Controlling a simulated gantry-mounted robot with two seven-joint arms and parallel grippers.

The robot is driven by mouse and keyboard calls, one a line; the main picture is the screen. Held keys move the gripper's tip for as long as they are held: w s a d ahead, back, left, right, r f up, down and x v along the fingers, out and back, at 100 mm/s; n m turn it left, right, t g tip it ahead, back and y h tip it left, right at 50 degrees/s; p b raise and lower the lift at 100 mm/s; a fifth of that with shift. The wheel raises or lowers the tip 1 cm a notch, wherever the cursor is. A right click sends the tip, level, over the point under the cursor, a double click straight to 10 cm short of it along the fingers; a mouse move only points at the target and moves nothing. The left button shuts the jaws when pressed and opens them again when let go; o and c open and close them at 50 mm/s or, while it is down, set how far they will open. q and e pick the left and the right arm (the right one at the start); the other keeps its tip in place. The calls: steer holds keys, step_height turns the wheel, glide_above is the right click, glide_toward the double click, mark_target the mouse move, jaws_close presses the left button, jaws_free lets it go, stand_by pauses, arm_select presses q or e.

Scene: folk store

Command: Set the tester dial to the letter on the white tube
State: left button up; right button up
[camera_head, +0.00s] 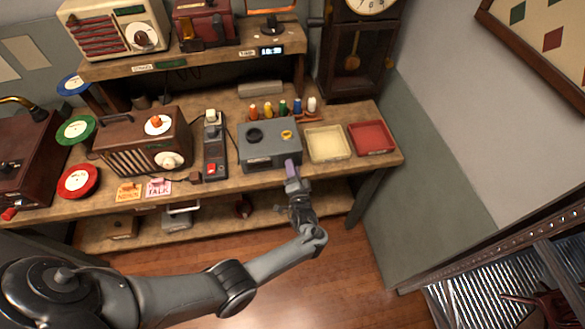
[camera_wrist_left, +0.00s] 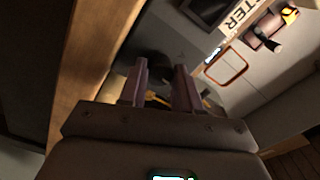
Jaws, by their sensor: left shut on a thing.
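The grey tester (camera_head: 258,154) stands on the bench, with a black round part and a yellow part on top. The white tube (camera_head: 312,104) stands at the right end of a row of coloured tubes behind it; its letter is too small to read. My left gripper (camera_head: 291,167) is at the tester's front right. In the left wrist view its fingers (camera_wrist_left: 160,92) close around a small, dark and yellowish part, apparently the tester dial, mostly hidden by the fingers. The dial's setting cannot be read. My right gripper is out of view.
A cream tray (camera_head: 327,157) and a red tray (camera_head: 388,150) lie right of the tester. A black meter with a red button (camera_head: 211,168) and a wooden radio (camera_head: 115,157) stand to its left. A shelf (camera_head: 225,58) rises behind.

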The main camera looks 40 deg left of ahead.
arm_select(q)
steer(key=m+p, duration=0.1)
steer(key=m, duration=0.4)
steer(key=shift+m, duration=0.4)
steer(key=m, duration=0.3)
steer(key=shift+m+p, duration=0.3)
steer(key=shift+m, duration=0.7)
steer(key=o, duration=1.1)
steer(key=shift+c, duration=0.2)
steer(key=shift+r, duration=0.1)
